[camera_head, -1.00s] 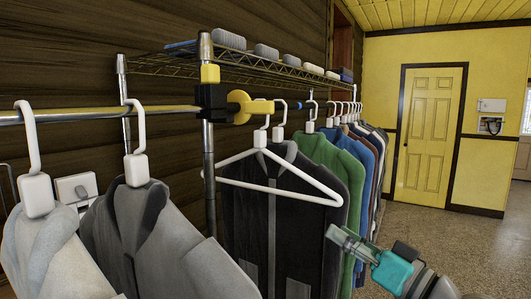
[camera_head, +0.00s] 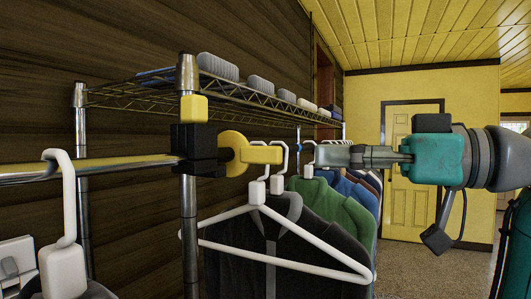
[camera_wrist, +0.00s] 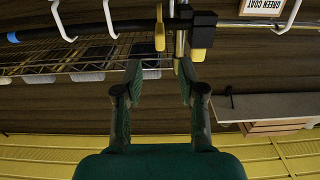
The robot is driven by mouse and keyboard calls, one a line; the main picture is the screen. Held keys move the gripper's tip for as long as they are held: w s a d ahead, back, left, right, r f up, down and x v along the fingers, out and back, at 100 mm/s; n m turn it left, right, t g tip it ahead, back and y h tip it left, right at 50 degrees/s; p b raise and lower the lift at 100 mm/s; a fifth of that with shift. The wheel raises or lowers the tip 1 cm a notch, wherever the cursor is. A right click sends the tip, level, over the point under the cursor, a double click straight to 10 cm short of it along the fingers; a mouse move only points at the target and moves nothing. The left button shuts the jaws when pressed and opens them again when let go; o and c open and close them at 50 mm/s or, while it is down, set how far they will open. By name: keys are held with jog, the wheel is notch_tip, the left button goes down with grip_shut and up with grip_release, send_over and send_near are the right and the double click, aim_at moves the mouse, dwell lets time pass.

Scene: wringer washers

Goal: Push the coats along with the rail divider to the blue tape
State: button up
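The yellow rail divider (camera_head: 250,153), a disc with a short handle, sits on the rail just right of the black post fitting. Its yellow part shows edge-on in the wrist view (camera_wrist: 159,35). Right of the post hang a dark coat (camera_head: 235,262), a green coat (camera_head: 335,210) and a blue coat (camera_head: 362,192) on white hangers. Blue tape (camera_wrist: 12,38) wraps the rail at the left of the wrist view. My gripper (camera_head: 322,155) is right of the divider at about its height. In the wrist view its fingers (camera_wrist: 157,82) are apart with nothing between them.
A metal post (camera_head: 188,235) with a black fitting (camera_head: 192,148) holds the rail. A wire shelf (camera_head: 235,97) with grey bundles runs above it. A white hanger (camera_head: 63,240) hangs left of the post. The floor (camera_head: 400,268) at right is open towards a yellow door.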

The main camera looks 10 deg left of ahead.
aim_at(282, 154)
jog(key=x, duration=1)
jog(key=shift+a+f, duration=0.1)
jog(key=shift+a, duration=0.05)
grip_shut()
